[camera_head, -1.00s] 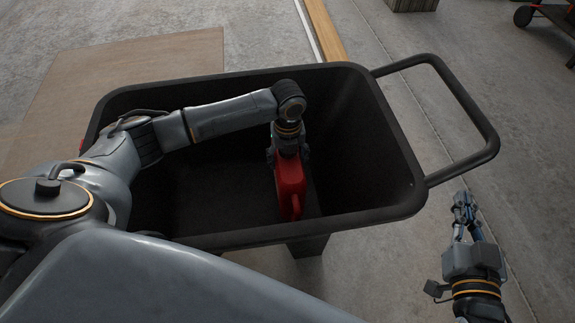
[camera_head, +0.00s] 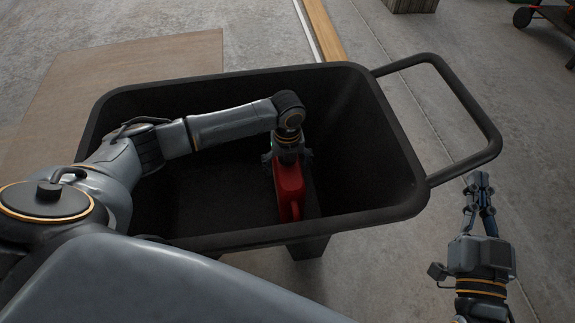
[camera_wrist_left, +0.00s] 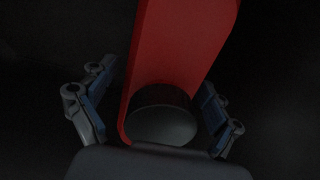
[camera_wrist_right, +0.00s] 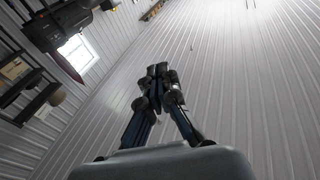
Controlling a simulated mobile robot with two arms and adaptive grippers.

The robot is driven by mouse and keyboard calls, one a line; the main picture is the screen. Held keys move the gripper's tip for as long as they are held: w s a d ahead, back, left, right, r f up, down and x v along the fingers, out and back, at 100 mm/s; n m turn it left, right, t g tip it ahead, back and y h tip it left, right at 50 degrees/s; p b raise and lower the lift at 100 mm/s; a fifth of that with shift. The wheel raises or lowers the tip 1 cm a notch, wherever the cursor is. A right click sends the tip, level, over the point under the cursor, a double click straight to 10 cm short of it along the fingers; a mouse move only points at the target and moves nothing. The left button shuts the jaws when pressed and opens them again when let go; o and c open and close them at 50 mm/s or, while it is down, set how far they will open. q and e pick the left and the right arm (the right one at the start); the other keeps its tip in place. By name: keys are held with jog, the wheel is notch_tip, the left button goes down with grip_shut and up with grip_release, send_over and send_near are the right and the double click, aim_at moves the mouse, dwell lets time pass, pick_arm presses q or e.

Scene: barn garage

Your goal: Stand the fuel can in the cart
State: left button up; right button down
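The red fuel can (camera_head: 289,190) is inside the black cart (camera_head: 408,200), right of its middle and near its front wall. It looks roughly upright, but its base is hidden. My left gripper (camera_head: 288,160) reaches down into the cart over the can. In the left wrist view its fingers (camera_wrist_left: 158,108) are spread on either side of the red can (camera_wrist_left: 180,50) and its dark round cap (camera_wrist_left: 162,118), with dark gaps between fingers and can. My right gripper (camera_head: 479,182) is outside the cart, below its handle; its fingertips meet, empty, in the right wrist view (camera_wrist_right: 158,72).
The cart's handle (camera_head: 490,125) juts out at the right, just above my right gripper. A wooden beam (camera_head: 323,30) and a flat brown sheet (camera_head: 130,85) lie on the concrete floor behind the cart. The cart's left interior is empty apart from my arm.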

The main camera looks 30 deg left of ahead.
pick_arm(q)
jog(key=shift+r, duration=0.5)
notch_tip(320, 180, up, 6)
jog(key=shift+f+p, duration=0.1)
jog(key=shift+p, duration=1.15)
notch_tip(320, 180, up, 6)
jog(key=shift+f+p, duration=0.2)
jog(key=shift+p, duration=0.65)
pick_arm(e)
jog(key=s+d+f+g+h, duration=0.1)
jog(key=s+f+g, duration=0.3)
jog(key=f, duration=0.4)
jog(key=s+d+f+g+h, duration=0.2)
jog(key=s+d+f+g, duration=0.1)
jog(key=f+g, duration=0.3)
jog(key=shift+s+d+f+m+g, duration=0.35)
jog(key=shift+s+f, duration=0.2)
jog(key=shift+f, duration=0.35)
jog(key=shift+a, duration=0.1)
